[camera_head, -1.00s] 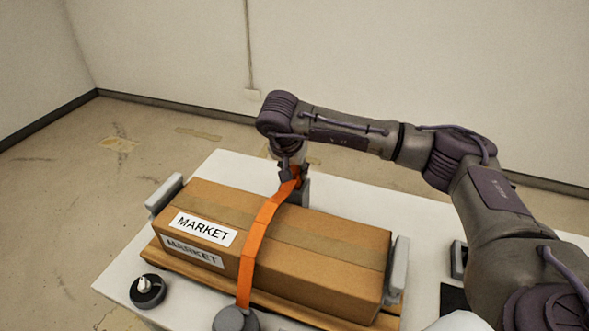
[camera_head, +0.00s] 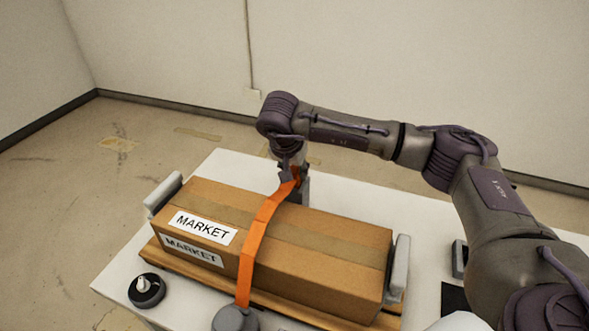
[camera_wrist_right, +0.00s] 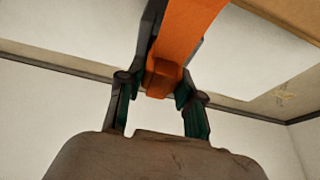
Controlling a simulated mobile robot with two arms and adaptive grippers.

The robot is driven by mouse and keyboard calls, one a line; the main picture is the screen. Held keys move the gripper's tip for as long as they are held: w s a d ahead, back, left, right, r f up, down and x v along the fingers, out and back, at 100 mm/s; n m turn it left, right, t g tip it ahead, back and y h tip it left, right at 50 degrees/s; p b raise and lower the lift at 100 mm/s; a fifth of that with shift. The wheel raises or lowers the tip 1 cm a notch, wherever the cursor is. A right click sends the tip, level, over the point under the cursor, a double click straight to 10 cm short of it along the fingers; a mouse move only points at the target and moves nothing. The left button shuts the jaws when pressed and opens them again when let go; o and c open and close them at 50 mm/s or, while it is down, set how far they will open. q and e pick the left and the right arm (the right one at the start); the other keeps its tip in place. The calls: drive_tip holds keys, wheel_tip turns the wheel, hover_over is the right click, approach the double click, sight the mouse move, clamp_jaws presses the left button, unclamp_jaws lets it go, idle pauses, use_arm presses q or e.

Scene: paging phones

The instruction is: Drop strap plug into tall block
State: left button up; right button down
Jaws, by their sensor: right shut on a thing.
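An orange strap (camera_head: 257,238) runs over the brown box (camera_head: 330,247) from the near side to the far side. My right gripper (camera_head: 289,178) is behind the box and shut on the strap's far end. In the right wrist view, the orange strap plug (camera_wrist_right: 161,76) sits between the two fingers of this gripper (camera_wrist_right: 160,92). The tall block (camera_head: 305,189) is dark grey and stands behind the box, right at the gripper. It is partly hidden by the strap and box. I cannot tell whether the plug is inside the block. My left gripper is out of view.
The box lies on a wooden board (camera_head: 150,249) between light grey end stops (camera_head: 399,268) on a white table (camera_head: 345,190). A round grey piece (camera_head: 236,320) is at the strap's near end. A dark round knob (camera_head: 147,290) stands at the near left.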

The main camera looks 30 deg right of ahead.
drive_tip(key=shift+f, duration=0.3)
drive_tip(key=c, duration=1)
unclamp_jaws()
drive_tip(key=shift+c, duration=0.2)
drive_tip(key=shift+r, duration=0.15)
drive_tip(key=p+v, duration=0.6)
drive_tip(key=v, duration=0.5)
